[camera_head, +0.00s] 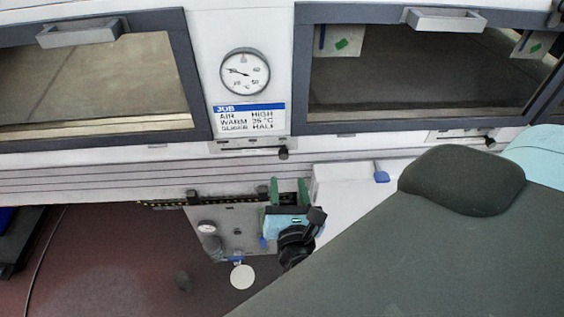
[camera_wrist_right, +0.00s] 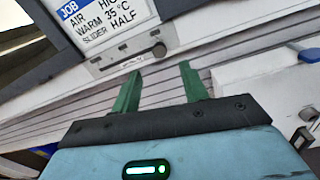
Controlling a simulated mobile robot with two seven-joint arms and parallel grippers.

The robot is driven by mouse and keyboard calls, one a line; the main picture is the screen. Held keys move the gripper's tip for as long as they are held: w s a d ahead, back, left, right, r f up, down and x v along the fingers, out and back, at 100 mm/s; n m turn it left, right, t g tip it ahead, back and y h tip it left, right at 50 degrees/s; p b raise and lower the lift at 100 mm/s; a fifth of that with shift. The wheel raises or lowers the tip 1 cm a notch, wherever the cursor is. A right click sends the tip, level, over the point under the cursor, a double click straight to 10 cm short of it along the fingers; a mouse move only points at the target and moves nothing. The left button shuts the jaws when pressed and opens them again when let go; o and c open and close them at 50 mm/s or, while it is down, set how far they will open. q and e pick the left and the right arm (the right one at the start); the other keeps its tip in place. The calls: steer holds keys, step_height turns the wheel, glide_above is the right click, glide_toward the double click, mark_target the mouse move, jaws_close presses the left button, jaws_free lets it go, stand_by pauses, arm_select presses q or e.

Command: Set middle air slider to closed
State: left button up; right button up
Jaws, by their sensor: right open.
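The middle air slider (camera_head: 245,146) is a narrow light plate under the job sign, between the two windows. Its dark round knob (camera_head: 283,154) is at the plate's right end. In the right wrist view the slider plate (camera_wrist_right: 118,61) and the knob (camera_wrist_right: 158,49) lie just beyond the fingertips. My right gripper (camera_head: 289,186) is open and empty, with green fingers, below the knob and apart from it. In the right wrist view its fingers (camera_wrist_right: 160,72) point up toward the slider, with the knob between their directions. My left gripper is not in view.
The job sign (camera_head: 249,118) reads air high, warm 35 °C, slider half. A dial gauge (camera_head: 245,72) is above it. Another slider knob (camera_head: 490,142) is at the right. A white box with a blue handle (camera_head: 381,173) stands right of my gripper. A grey panel (camera_head: 240,218) is left.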

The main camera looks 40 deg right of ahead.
mark_target(284, 157)
steer(key=p+x, duration=0.1)
steer(key=x, duration=0.5)
steer(key=shift+w+d+r+p, duration=0.15)
steer(key=shift+w+p, duration=0.15)
steer(key=shift+w+d, duration=0.3)
steer(key=shift+w, duration=0.1)
jaws_close()
